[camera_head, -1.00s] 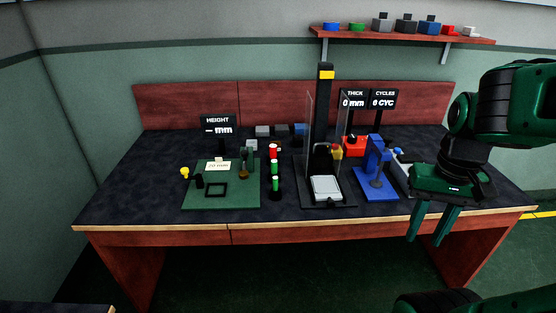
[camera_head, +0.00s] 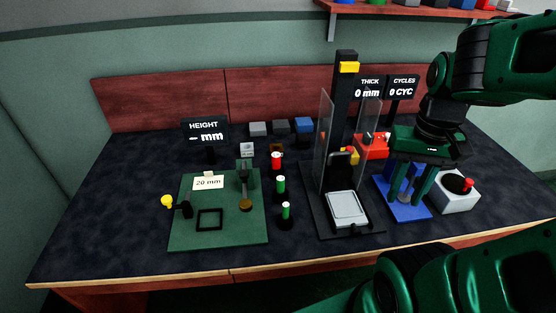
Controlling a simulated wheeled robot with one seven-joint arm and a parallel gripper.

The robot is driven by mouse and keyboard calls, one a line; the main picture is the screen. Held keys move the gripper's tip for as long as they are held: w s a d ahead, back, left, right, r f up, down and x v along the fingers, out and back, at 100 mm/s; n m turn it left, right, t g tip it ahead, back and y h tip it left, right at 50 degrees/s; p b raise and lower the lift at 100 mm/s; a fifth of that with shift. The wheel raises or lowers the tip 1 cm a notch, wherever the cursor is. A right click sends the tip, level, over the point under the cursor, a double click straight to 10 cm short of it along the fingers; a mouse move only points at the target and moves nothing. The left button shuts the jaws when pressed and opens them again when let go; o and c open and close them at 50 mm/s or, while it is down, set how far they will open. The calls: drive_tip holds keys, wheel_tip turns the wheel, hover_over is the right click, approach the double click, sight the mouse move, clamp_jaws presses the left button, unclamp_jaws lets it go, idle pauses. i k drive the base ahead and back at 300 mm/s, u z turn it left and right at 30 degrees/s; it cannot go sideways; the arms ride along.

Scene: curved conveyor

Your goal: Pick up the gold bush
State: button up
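No part is clearly a gold bush at this size. A small gold-brown round piece (camera_head: 246,205) sits under the dark height gauge (camera_head: 244,175) on the green board. A brown piece (camera_head: 277,148) shows partly behind the red-topped cylinder, and I cannot tell its shape. A bright yellow ball-like piece (camera_head: 166,201) is at the board's left edge beside a black part. My gripper (camera_head: 408,200) is open, pointing down, with its two green fingers apart in front of the blue fixture (camera_head: 390,185). Nothing shows held between them; whether they touch the fixture cannot be told.
The green board (camera_head: 185,235) has a 20 mm card. Red- and green-topped cylinders (camera_head: 280,185) stand right of it. The black press (camera_head: 347,150) with clear side panels stands between them and my gripper. The left tabletop is clear.

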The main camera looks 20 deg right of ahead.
sight(273, 147)
drive_tip(key=u, duration=0.4)
drive_tip(key=i, duration=0.1)
drive_tip(key=z, duration=1.8)
drive_tip(key=k, duration=1)
drive_tip(key=u, duration=1)
drive_tip(key=i, duration=1)
